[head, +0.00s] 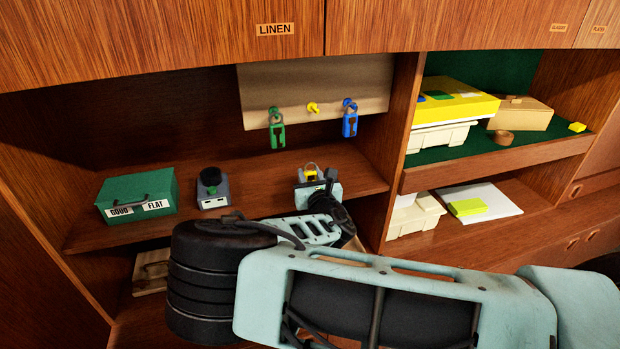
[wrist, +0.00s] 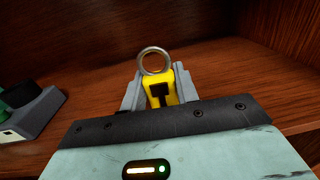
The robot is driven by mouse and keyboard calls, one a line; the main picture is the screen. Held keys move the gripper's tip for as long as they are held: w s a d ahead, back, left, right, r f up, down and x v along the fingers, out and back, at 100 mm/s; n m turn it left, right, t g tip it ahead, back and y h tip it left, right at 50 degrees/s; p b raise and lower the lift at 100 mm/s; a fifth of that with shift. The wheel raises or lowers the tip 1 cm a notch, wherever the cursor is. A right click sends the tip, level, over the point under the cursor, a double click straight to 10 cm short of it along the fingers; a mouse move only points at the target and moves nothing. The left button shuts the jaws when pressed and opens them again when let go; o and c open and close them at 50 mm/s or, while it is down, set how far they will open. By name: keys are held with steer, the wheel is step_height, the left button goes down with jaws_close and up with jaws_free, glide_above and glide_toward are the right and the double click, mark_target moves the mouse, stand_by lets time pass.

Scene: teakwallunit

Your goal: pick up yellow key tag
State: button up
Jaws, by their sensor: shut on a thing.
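The yellow key tag (wrist: 174,86) is between the fingers of my gripper (wrist: 159,92) in the wrist view. It has a dark key shape on its face and a metal ring at its top end. My gripper is shut on it. In the head view the tag (head: 310,173) shows as a small yellow patch at my gripper (head: 315,178), over the wooden shelf below the hook board. The tag's lower part is hidden by my gripper. I cannot tell whether the tag touches the shelf.
A green tag (head: 277,131) and a blue tag (head: 349,124) hang on the hook board (head: 290,82); a yellow hook (head: 313,107) between them is bare. A grey device with a black knob (head: 212,188) and a green box (head: 137,192) stand left on the shelf. A divider (head: 402,130) stands right.

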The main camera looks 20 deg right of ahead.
steer(key=shift+r, duration=0.1)
steer(key=shift+r, duration=0.55)
step_height(320, 180, up, 2)
steer(key=shift+b, duration=0.35)
steer(key=s+a+b, duration=0.1)
steer(key=s+b, duration=0.1)
steer(key=s, duration=1.6)
steer(key=shift+r, duration=0.15)
